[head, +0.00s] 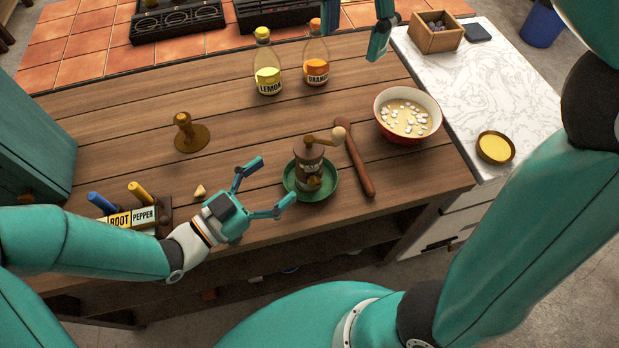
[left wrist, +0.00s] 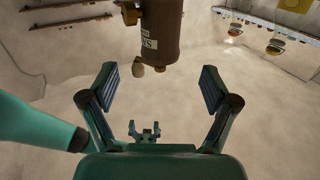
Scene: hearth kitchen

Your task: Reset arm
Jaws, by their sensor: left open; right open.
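My left gripper (head: 276,180) is open and empty above the front of the wooden table (head: 110,95), its fingers pointing right towards a brown grinder (head: 309,168). The grinder has a crank with a pale knob and stands on a green plate (head: 331,187), apart from the fingers. In the left wrist view the open left gripper (left wrist: 159,88) has nothing between its fingers, and the grinder (left wrist: 161,28) shows beyond at the top. My right gripper (head: 356,30) is at the top of the head view, partly cut off, open and empty near the table's far edge.
A wooden spoon (head: 356,165) lies beside the grinder. A bowl (head: 378,124) stands at the right, lemon (head: 268,80) and orange (head: 316,70) bottles at the back. A wooden stamper (head: 190,137) and a labelled rack (head: 165,215) are at left. A white counter (head: 470,90) adjoins.

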